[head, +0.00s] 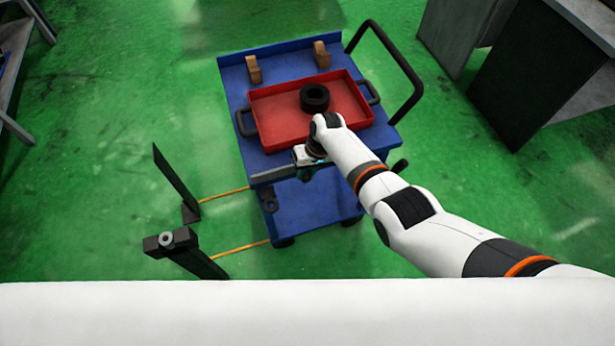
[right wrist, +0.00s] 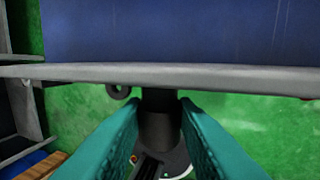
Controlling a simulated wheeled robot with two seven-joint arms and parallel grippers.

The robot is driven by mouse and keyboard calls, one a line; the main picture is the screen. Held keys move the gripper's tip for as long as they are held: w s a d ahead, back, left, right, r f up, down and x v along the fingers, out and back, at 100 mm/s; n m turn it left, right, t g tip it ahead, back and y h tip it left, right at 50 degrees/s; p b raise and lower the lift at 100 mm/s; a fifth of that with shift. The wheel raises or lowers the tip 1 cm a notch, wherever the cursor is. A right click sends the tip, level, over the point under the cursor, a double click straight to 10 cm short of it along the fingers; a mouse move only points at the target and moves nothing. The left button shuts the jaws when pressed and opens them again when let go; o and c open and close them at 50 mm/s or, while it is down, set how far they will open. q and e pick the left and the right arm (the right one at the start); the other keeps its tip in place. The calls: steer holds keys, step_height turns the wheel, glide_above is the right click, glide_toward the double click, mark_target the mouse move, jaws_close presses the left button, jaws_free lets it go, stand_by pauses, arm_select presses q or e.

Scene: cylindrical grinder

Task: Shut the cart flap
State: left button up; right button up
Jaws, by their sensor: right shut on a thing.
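The blue cart (head: 232,75) stands on the green floor, with a lower blue shelf (head: 305,207) below its top. My right gripper (head: 312,160) is at the near edge of the cart top, beside a grey strip (head: 272,175) that runs along this edge. In the right wrist view, the teal fingers (right wrist: 158,128) are shut on a dark round handle (right wrist: 158,126) just below a grey edge (right wrist: 200,73) of a blue panel (right wrist: 180,30). The arm and gripper hide part of this edge, and I cannot tell the flap's angle. My left gripper is not in view.
A red tray (head: 275,125) with a black ring (head: 314,97) lies on the cart top, near two tan blocks (head: 254,70). A black push handle (head: 405,65) rises at the right. Dark posts (head: 177,180) stand on the floor at left. A dark cabinet (head: 530,75) is at upper right.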

steer(key=shift+w+a+r+g+b, duration=0.1)
steer(key=shift+w+g+b, duration=0.1)
steer(key=shift+g+b, duration=0.3)
steer(key=o, duration=0.7)
steer(key=shift+p+v, duration=1)
steer(key=shift+v, duration=5)
steer(key=shift+w+a, duration=0.1)
steer(key=shift+a, duration=0.05)
